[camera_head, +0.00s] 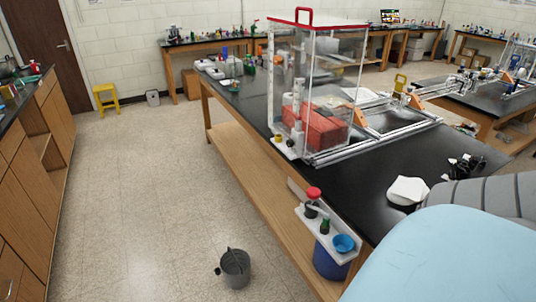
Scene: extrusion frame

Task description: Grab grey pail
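The grey pail (236,270) stands upright on the tiled floor at the lower middle of the head view, left of the long black-topped bench (362,190). It is dark grey, with a thin handle or rod across its top and a small dark part at its left rim. Nothing touches it from above. Neither of my grippers shows in the view.
A small white shelf (325,232) with bottles and a blue bowl juts from the bench, above a blue container (330,262). Wooden cabinets (30,180) line the left. A yellow stool (106,97) stands at the back.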

